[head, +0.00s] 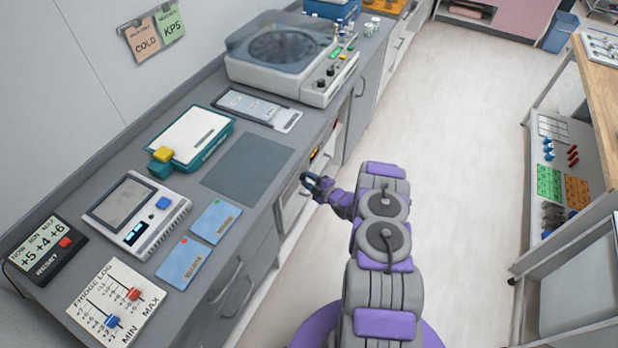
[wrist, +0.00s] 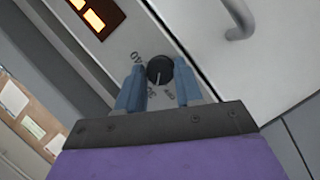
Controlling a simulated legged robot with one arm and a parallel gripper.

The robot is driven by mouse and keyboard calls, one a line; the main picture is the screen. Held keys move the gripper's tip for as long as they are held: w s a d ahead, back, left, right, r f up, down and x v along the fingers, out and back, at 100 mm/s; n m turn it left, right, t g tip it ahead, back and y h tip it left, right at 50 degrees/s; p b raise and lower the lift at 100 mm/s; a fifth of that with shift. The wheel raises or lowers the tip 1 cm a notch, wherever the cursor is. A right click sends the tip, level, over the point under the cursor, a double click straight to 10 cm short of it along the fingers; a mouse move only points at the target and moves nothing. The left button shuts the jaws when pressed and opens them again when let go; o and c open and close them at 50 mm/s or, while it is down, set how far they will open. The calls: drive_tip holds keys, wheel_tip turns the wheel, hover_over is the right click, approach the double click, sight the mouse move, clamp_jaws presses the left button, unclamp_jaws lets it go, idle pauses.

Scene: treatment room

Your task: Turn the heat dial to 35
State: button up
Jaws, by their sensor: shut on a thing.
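The heat dial (wrist: 160,69) is a round black knob on a light grey panel in the wrist view. A pale pointer line on it runs toward the bottom of the picture. Printed numbers surround it, tilted and partly covered; I cannot read the setting surely. My gripper (wrist: 158,85) has its two blue-grey fingers on either side of the dial, shut on it. In the head view my gripper (head: 312,184) is at the front of the counter, by a white appliance front; the dial is hidden there.
A lit orange display (wrist: 97,14) and a curved handle (wrist: 238,24) are near the dial. The grey counter (head: 190,176) above carries a centrifuge-like machine (head: 287,57), a teal-edged scale (head: 190,137) and a fridge log (head: 115,303). The floor (head: 450,130) to the right is clear.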

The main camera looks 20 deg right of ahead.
drive_tip(key=m+g+y, duration=0.1)
drive_tip(key=m+g, duration=0.1)
drive_tip(key=m, duration=0.2)
drive_tip(key=shift+d+b, duration=0.15)
drive_tip(key=shift+b, duration=0.25)
drive_tip(key=shift+m+g+y+b, duration=0.5)
drive_tip(key=shift+m+g+b, duration=0.15)
drive_tip(key=shift+m, duration=0.25)
drive_tip(key=shift+w+d+m+g+y+b, duration=0.15)
drive_tip(key=shift+m+g+y+b, duration=0.4)
drive_tip(key=shift+m+b, duration=0.55)
drive_tip(key=shift+r, duration=0.1)
drive_tip(key=o, duration=1)
drive_tip(key=shift+w, duration=0.1)
drive_tip(key=shift+r, duration=0.1)
drive_tip(key=p+v, duration=0.1)
drive_tip(key=v, duration=0.4)
drive_tip(key=p+v, duration=0.1)
drive_tip(key=v, duration=0.5)
drive_tip(key=p+v, duration=0.1)
drive_tip(key=v, duration=0.5)
drive_tip(key=shift+d+f, duration=0.25)
drive_tip(key=shift+d, duration=0.1)
